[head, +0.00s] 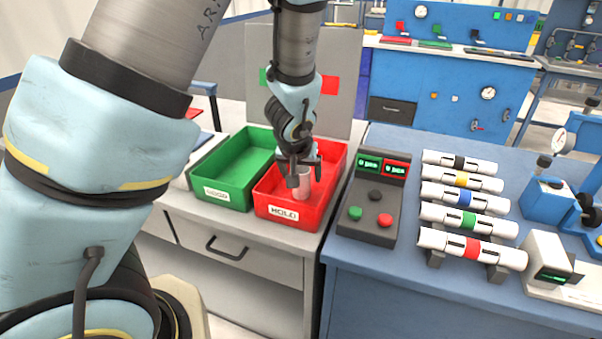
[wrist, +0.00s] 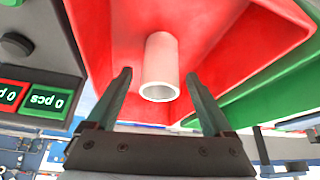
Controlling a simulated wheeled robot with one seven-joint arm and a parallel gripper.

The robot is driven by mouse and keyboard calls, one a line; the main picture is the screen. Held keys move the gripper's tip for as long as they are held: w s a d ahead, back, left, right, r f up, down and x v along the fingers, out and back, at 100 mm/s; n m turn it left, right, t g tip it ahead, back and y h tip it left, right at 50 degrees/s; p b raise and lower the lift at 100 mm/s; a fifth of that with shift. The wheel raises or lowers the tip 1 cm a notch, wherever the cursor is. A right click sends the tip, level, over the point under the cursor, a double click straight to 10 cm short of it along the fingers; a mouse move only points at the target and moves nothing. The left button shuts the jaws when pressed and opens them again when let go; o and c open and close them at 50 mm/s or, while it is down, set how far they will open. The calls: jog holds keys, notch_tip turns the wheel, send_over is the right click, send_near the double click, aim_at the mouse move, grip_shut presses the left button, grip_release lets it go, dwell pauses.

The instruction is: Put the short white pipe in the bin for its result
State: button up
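The short white pipe (head: 302,184) is inside the red bin (head: 288,212), whose label looks like "HOLD". In the wrist view the white pipe (wrist: 160,68) shows its open end towards me, with the red bin floor behind it. It looks upright; whether its far end touches the floor is hard to tell. My gripper (head: 304,172) is over the red bin at the pipe's upper end. In the wrist view my gripper (wrist: 162,88) has its fingers apart, one each side of the pipe, with visible gaps. The green bin (head: 225,195), label apparently "GOOD", is on the left and looks empty.
A dark control box (head: 370,208) with green and red buttons stands right of the red bin; its displays (wrist: 25,98) read "0 pcs". Several banded white pipes (head: 470,246) lie on a rack farther right. A grey panel (head: 340,75) stands behind the bins.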

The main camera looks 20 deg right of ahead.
jog(key=shift+r, duration=0.1)
jog(key=v, duration=1)
jog(key=shift+s+a+r+b, duration=0.1)
jog(key=shift+s+r+b, duration=0.15)
jog(key=shift+b, duration=0.15)
dwell(0.3)
